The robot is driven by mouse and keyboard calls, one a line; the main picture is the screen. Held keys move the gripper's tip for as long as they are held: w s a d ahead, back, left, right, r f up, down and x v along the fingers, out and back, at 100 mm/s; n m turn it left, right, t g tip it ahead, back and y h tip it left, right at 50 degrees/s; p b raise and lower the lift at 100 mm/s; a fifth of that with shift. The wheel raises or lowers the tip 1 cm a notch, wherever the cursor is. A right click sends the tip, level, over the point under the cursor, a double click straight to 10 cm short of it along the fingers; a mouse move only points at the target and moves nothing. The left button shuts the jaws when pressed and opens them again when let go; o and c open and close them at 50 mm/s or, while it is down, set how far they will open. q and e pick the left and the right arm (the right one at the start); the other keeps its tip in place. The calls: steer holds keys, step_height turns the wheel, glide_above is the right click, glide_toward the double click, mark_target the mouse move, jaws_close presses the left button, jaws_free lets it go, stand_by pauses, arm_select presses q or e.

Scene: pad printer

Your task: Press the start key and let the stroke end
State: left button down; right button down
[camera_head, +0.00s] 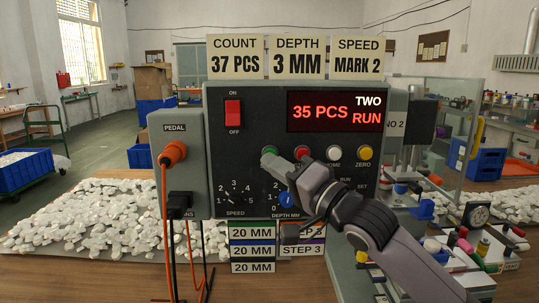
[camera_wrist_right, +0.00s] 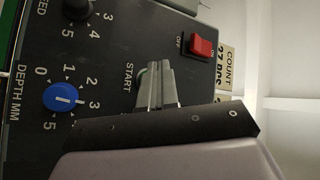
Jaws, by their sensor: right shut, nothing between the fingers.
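The control box (camera_head: 262,105) faces me, with a lit red display (camera_head: 334,112) reading 35 PCS, TWO, RUN. The green start key (camera_head: 269,150) is at the left of the key row, partly behind my right gripper (camera_head: 273,163). My right gripper is shut and empty, its tips at the start key. In the wrist view, its closed fingers (camera_wrist_right: 156,84) point at the panel beside the START label (camera_wrist_right: 130,77) and cover most of the key. I cannot tell whether the tips touch or press it. My left gripper is not in view.
Beside the start key sit a red key (camera_head: 301,152), a white HOME key (camera_head: 334,153) and a yellow ZERO key (camera_head: 365,153). The blue depth knob (camera_wrist_right: 62,97) is close to the gripper. The red power switch (camera_head: 232,112) is above. White pieces (camera_head: 75,225) cover the table left.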

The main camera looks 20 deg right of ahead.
steer(key=shift+s, duration=0.15)
steer(key=s, duration=0.2)
steer(key=s+a, duration=0.1)
steer(key=s+p, duration=0.1)
steer(key=s, duration=0.1)
steer(key=shift+s+a, duration=0.3)
steer(key=shift+a, duration=0.05)
stand_by(0.7)
steer(key=s+d+f+n+g+h, duration=0.1)
steer(key=s+f+h, duration=0.1)
steer(key=f, duration=1.1)
steer(key=s+d+f+n+g+h, duration=0.1)
steer(key=f+n+g+h, duration=0.1)
steer(key=f, duration=1)
steer(key=s+d+f+n+g+h, duration=0.2)
steer(key=s+f+n+g+h, duration=0.1)
steer(key=s+f, duration=1.5)
step_height(320, 180, down, 4)
steer(key=shift+s+d+r+n+g, duration=0.15)
steer(key=shift+d+n+g, duration=0.15)
steer(key=shift+n+g, duration=0.75)
stand_by(0.7)
